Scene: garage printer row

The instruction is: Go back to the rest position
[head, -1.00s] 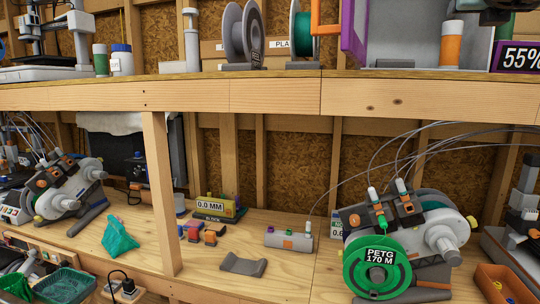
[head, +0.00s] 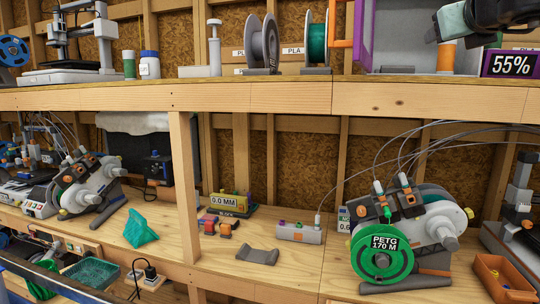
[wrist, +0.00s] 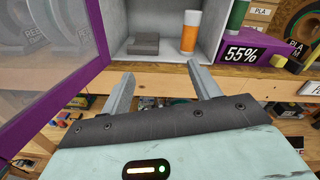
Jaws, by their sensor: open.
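My gripper (wrist: 164,92) is open and empty in the wrist view, its two grey fingers spread apart in front of the upper shelf edge. Behind them is the dry box (wrist: 165,25), a grey-white cabinet with a purple frame. Inside it are a dark grey block (wrist: 143,44) and an orange and white cylinder (wrist: 189,32), both apart from my fingers. In the head view, part of my gripper (head: 462,22) shows at the top right, in front of the dry box; its fingertips cannot be made out clearly there.
The purple-framed door (wrist: 55,70) stands open at the left in the wrist view, close to my gripper. The upper shelf (head: 290,97) runs across the scene. Below, a green PETG spool (head: 382,252) and a grey cradle (head: 258,255) sit on the bench. Free air lies before the shelf.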

